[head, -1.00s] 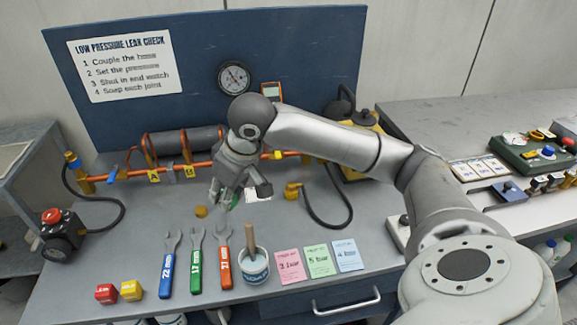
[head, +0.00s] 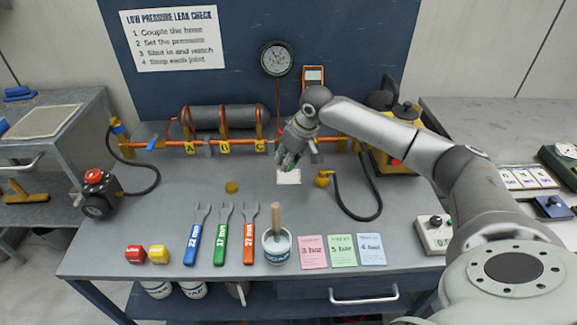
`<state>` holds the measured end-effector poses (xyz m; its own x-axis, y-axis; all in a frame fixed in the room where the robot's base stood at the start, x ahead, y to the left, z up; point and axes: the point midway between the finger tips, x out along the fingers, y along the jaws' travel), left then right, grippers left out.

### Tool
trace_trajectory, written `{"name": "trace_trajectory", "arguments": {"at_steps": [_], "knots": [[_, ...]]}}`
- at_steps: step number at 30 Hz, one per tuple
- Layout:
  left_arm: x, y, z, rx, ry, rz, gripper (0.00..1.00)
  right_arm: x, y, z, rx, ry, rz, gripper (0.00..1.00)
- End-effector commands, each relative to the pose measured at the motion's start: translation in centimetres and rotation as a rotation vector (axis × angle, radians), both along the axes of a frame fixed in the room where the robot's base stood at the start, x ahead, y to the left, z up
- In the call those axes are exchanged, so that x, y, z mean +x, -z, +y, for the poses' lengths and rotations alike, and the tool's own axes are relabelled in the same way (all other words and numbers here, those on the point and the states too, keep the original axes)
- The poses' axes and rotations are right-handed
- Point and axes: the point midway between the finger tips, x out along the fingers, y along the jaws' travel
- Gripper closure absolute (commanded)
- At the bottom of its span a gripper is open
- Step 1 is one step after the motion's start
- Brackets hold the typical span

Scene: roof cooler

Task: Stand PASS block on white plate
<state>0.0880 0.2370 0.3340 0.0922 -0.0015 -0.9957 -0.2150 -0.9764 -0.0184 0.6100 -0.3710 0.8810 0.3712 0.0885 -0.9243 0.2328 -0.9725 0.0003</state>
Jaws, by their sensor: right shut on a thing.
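My right gripper (head: 287,162) is shut on a small green block (head: 286,158), which looks like the PASS block; the fingers hide most of it and no lettering can be read. The white plate (head: 289,178) lies flat on the bench, just below the gripper in the picture. The block appears over the plate's far edge; I cannot tell whether it touches it. My left gripper is not in view.
A red block (head: 136,255) and a yellow block (head: 158,254) stand at the front left. Three wrenches, a pot (head: 277,247) with a brush and three coloured cards lie along the front. An orange pipe (head: 160,148) runs behind; a black hose (head: 362,212) curves right of the plate.

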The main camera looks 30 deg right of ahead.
Motion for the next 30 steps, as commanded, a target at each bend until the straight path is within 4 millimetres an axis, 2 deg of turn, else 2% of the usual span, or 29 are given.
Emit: {"name": "trace_trajectory", "arguments": {"at_steps": [4, 10, 22, 23, 27, 30], "knots": [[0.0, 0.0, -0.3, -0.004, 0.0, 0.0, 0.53, 0.5, 1.0, -0.6, 0.0, 0.002, 0.002, 0.97], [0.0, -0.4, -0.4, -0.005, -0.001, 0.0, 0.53, 0.4, 3.6, -0.5, 0.0, -0.001, 0.0, 0.97], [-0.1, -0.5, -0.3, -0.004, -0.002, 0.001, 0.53, 0.4, 4.2, -0.5, 0.0, -0.001, 0.0, 0.97], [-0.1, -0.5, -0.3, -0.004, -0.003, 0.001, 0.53, 0.4, 4.2, -0.5, -0.001, -0.001, 0.0, 0.71], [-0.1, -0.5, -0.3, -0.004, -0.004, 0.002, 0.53, 0.4, 4.2, -0.5, -0.001, -0.001, 0.0, 0.53], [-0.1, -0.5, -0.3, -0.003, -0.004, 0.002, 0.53, 0.4, 4.1, -0.5, -0.001, -0.001, 0.0, 0.52]]}}
